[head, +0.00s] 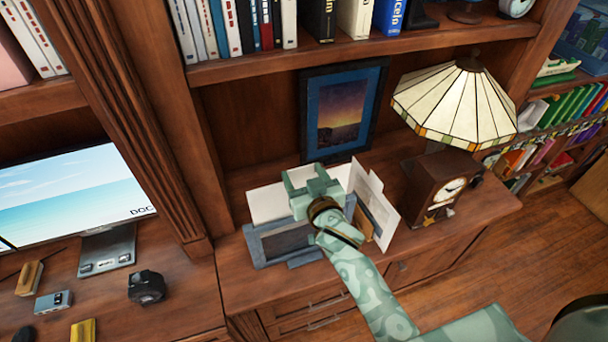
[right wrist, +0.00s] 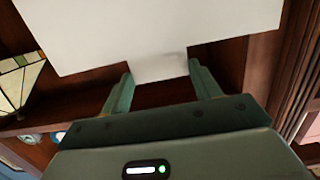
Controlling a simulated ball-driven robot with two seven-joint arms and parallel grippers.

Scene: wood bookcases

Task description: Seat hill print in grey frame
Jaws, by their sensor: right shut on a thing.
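The grey frame (head: 256,248) stands tilted on the cabinet top, with a dark inner area facing forward. My right gripper (head: 313,184) is above and behind it, shut on a white sheet (head: 268,204), taken to be the hill print. In the right wrist view the sheet (right wrist: 150,38) shows a blank white face, with a narrow tab between the fingers (right wrist: 160,72). Its picture side is hidden. The gripper and arm cover part of the frame and sheet in the head view. Whether sheet and frame touch cannot be told. My left gripper is not in view.
Upright pale cards (head: 385,208), one with a picture, stand just right of my gripper. A blue-framed sunset picture (head: 312,112) leans behind. A brown clock (head: 423,192) and a stained-glass lamp (head: 462,102) stand to the right. The cabinet top left of the frame is clear.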

